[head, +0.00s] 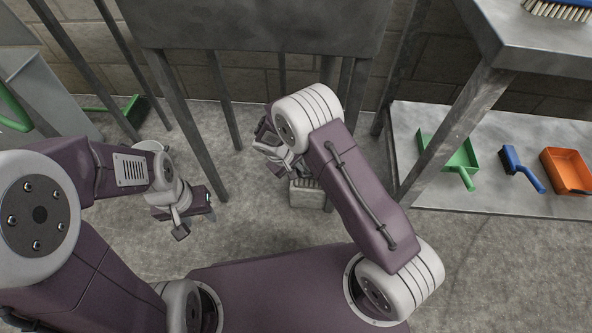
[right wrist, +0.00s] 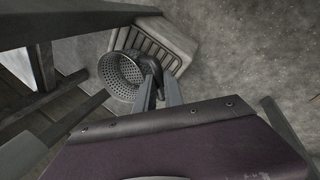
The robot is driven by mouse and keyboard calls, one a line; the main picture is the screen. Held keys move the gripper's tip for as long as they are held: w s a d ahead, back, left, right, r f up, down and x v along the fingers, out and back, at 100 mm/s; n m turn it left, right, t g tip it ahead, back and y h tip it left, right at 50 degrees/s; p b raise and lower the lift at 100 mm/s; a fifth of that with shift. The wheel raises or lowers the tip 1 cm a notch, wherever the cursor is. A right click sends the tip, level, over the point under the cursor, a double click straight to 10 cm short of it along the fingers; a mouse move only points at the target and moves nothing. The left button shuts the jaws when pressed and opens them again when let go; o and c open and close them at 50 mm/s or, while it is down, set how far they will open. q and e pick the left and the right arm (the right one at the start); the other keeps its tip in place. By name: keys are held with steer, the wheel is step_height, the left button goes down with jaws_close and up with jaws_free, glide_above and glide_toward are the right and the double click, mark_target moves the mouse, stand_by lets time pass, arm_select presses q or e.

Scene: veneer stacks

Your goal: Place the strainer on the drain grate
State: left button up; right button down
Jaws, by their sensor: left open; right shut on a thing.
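The strainer (right wrist: 121,78) is a grey perforated metal cup with a dark handle (right wrist: 149,66), seen in the right wrist view. My right gripper (right wrist: 160,92) is shut on the handle. The drain grate (right wrist: 146,42) is a slotted panel in a pale block; the strainer overlaps its near left part in that view. I cannot tell whether they touch. In the head view the grate (head: 306,184) lies low on the floor beside my right gripper (head: 279,160), which mostly hides the strainer. My left gripper (head: 194,213) is open and empty, well left of the grate.
A metal table (head: 260,28) with legs stands behind the grate. At right, a shelf (head: 408,135) holds a green dustpan (head: 447,151), a blue brush (head: 520,166) and an orange dustpan (head: 568,171). The floor right of the grate is clear.

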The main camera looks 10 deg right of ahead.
steer(key=c, duration=1.4)
jaws_free()
steer(key=shift+c, duration=0.2)
steer(key=p+v, duration=0.8)
steer(key=v, duration=0.4)
steer(key=shift+r, duration=0.1)
